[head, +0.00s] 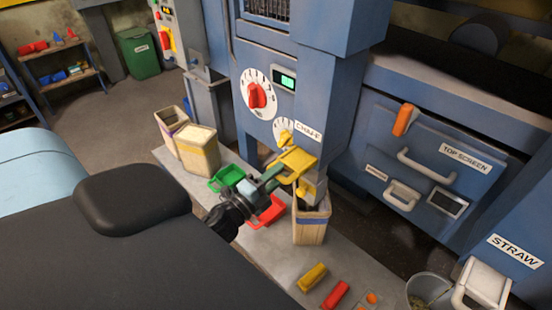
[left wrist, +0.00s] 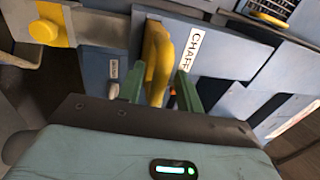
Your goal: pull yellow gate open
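The yellow gate (head: 297,160) is on the front of the blue machine, beside the CHAFF label (head: 307,131). In the left wrist view its yellow handle (left wrist: 159,60) stands between my green fingertips. My left gripper (head: 271,176) is at the gate's left side in the head view. In the left wrist view its fingers (left wrist: 161,88) are apart, with the left finger close to the handle and a gap before the right one. Contact cannot be told. A wooden bin (head: 311,222) stands below the gate. My right gripper is not in view.
A green tray-like piece (head: 226,178) and a red one (head: 270,212) lie close to my left gripper. Two wooden bins (head: 198,153) stand further left. Yellow and red blocks (head: 312,277) lie on the ledge. A TOP SCREEN drawer (head: 440,165) is on the right.

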